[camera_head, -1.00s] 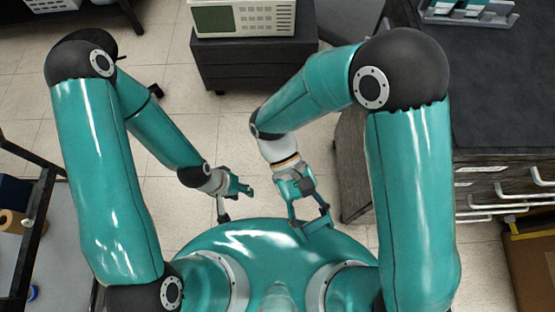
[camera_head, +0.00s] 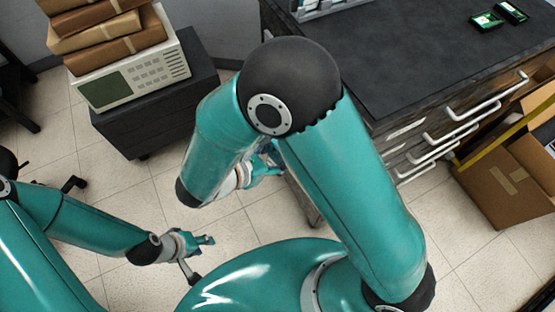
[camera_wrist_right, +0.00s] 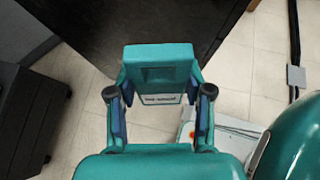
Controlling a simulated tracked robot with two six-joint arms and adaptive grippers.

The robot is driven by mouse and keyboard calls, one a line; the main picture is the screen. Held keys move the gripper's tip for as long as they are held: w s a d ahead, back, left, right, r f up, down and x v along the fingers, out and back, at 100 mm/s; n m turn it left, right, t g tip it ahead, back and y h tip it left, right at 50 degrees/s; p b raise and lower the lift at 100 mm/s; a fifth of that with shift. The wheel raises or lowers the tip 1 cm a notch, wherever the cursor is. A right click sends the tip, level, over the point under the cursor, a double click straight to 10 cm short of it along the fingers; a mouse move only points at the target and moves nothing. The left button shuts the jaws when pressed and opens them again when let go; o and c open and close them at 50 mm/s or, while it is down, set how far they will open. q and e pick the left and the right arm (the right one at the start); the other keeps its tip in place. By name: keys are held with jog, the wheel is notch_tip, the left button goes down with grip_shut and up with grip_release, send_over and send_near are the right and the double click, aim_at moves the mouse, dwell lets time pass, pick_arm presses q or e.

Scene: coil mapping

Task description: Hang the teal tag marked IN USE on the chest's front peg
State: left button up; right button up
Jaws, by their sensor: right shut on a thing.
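My right gripper (camera_wrist_right: 160,97) is shut on a teal tag (camera_wrist_right: 160,62). In the right wrist view the tag sits between the two fingers, with a recess in its teal body and a white label whose small lettering I cannot read. In the head view my right gripper (camera_head: 264,168) is partly hidden behind my right arm, beside the chest's near left corner. The chest (camera_head: 420,85) has a dark top and pale drawer handles on its front. I cannot make out the front peg. My left gripper (camera_head: 200,243) is low at the left over the floor; its finger opening is unclear.
A low dark cabinet (camera_head: 165,120) carries a white instrument (camera_head: 135,75) with brown parcels (camera_head: 105,35) on top. Cardboard boxes (camera_head: 505,185) stand right of the chest. Two small green-faced devices (camera_head: 487,21) lie on the chest top. Tiled floor between cabinet and chest is clear.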

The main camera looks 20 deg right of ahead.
jog(key=d+b, duration=0.1)
jog(key=d, duration=0.9)
jog(key=shift+w+d+f, duration=0.2)
jog(key=shift+w+d, duration=0.15)
dwell(0.5)
dwell(0.4)
jog(key=o, duration=1)
